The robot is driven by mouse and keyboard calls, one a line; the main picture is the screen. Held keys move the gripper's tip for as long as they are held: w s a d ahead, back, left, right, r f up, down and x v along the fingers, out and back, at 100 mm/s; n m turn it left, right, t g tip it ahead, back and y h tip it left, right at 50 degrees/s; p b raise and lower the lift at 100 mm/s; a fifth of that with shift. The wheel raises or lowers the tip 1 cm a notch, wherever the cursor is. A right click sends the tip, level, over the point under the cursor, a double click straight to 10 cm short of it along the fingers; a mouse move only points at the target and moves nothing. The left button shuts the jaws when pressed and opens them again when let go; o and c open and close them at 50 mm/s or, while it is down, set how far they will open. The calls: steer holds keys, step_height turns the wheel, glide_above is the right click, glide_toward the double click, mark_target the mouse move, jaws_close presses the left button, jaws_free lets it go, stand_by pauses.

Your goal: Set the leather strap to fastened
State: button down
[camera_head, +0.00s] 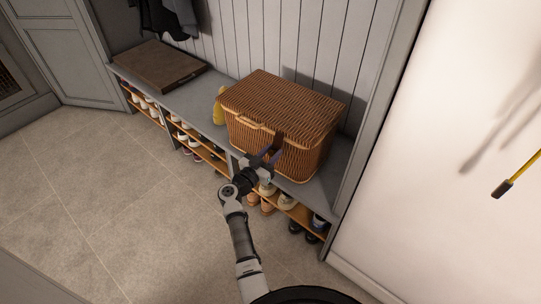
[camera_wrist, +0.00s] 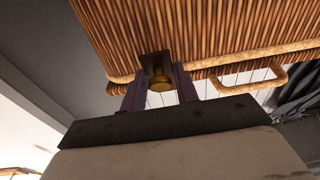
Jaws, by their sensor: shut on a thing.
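A wicker basket (camera_head: 270,101) with a closed lid stands on the bench. The dark leather strap (camera_wrist: 154,62) hangs at the front of the basket in the wrist view, with a round brass stud (camera_wrist: 160,83) at its lower part. My gripper (camera_head: 266,158) is at the basket's front face, and its two fingers also show in the wrist view (camera_wrist: 161,90). The fingers stand on either side of the strap's end and are shut on it. Whether the strap is latched to the basket body cannot be told; in the head view my gripper partly hides that spot.
The grey bench (camera_head: 205,84) has cubbies of shoes (camera_head: 187,139) below. A brown flat box (camera_head: 160,65) lies on its left part. A yellow object (camera_head: 218,107) stands just left of the basket. A wall closes the right side; floor (camera_head: 120,205) in front is clear.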

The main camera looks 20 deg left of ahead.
mark_target(275, 151)
steer(key=t+b, duration=0.1)
steer(key=b, duration=0.1)
steer(key=w+f+t+b, duration=0.1)
steer(key=b, duration=0.1)
steer(key=f+t+h+b, duration=0.1)
steer(key=b, duration=0.1)
steer(key=shift+w+d+f, duration=0.1)
steer(key=shift+w+d, duration=0.15)
steer(key=shift+w, duration=0.05)
steer(key=b, duration=0.1)
steer(key=t+b, duration=0.1)
steer(key=shift+w+d+b, duration=0.1)
steer(key=shift+w+b, duration=0.15)
steer(key=shift+b, duration=0.1)
steer(key=shift+w+t+b, duration=0.15)
steer(key=shift+t+b, duration=0.15)
steer(key=shift+b, duration=0.25)
steer(key=shift+r, duration=0.25)
steer(key=c, duration=1.4)
jaws_free()
steer(key=p+v, duration=0.1)
steer(key=v, duration=1.1)
steer(key=shift+f, duration=0.1)
